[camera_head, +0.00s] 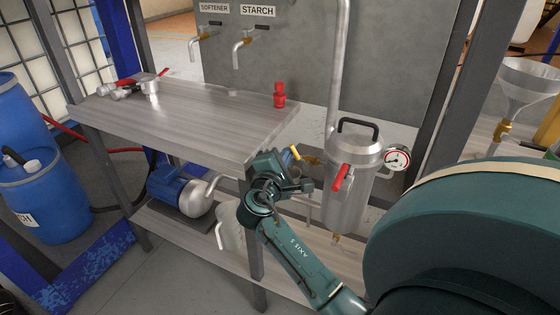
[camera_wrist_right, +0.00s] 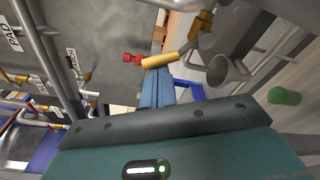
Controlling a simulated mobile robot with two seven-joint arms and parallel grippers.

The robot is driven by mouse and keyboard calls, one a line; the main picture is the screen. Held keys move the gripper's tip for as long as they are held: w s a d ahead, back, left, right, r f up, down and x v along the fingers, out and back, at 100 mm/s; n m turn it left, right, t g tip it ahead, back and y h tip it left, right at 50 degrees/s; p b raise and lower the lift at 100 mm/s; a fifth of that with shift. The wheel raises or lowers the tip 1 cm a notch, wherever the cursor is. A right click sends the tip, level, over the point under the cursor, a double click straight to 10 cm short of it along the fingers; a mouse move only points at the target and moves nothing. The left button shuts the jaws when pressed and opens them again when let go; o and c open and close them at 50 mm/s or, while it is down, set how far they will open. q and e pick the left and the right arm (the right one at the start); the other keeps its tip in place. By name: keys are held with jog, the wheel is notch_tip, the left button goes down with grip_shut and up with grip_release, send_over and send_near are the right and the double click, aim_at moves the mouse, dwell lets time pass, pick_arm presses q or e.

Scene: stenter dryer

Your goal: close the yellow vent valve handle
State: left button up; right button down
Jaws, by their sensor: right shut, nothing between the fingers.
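The yellow vent valve handle (camera_head: 295,152) shows as a short bar beside the brass fitting left of the metal filter vessel (camera_head: 347,200). In the right wrist view the yellow handle (camera_wrist_right: 160,60) lies across the picture just beyond my fingertips, its right end on a brass part (camera_wrist_right: 200,22). My right gripper (camera_head: 292,172) is at the handle in the head view, partly hiding the fitting. In the wrist view the right gripper's fingers (camera_wrist_right: 157,88) are together and empty, close to the handle; I cannot tell whether they touch it. My left gripper is not in view.
A red-handled valve (camera_head: 341,177) and a gauge (camera_head: 397,158) are on the vessel. The metal table (camera_head: 190,115) stands to the left, with a red object (camera_head: 279,95) near its corner. A blue pump (camera_head: 180,190) sits below. Blue drums (camera_head: 45,195) stand far left.

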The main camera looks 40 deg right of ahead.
aim_at(296, 154)
jog(key=m, duration=0.1)
jog(key=s+m+b, duration=0.1)
jog(key=r+m+b, duration=0.1)
jog(key=shift+s+d+m+h, duration=0.3)
jog(key=shift+s+d+m, duration=0.05)
jog(key=shift+m, duration=0.05)
jog(key=shift+s+d+r+m+b, duration=0.1)
jog(key=shift+s+m+b, duration=0.15)
jog(key=shift+m, duration=0.25)
jog(key=shift+s+r+m, duration=0.1)
jog(key=shift+m, duration=0.2)
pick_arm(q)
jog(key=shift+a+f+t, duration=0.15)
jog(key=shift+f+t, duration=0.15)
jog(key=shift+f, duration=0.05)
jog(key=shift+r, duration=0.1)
pick_arm(e)
jog(key=shift+d, duration=0.1)
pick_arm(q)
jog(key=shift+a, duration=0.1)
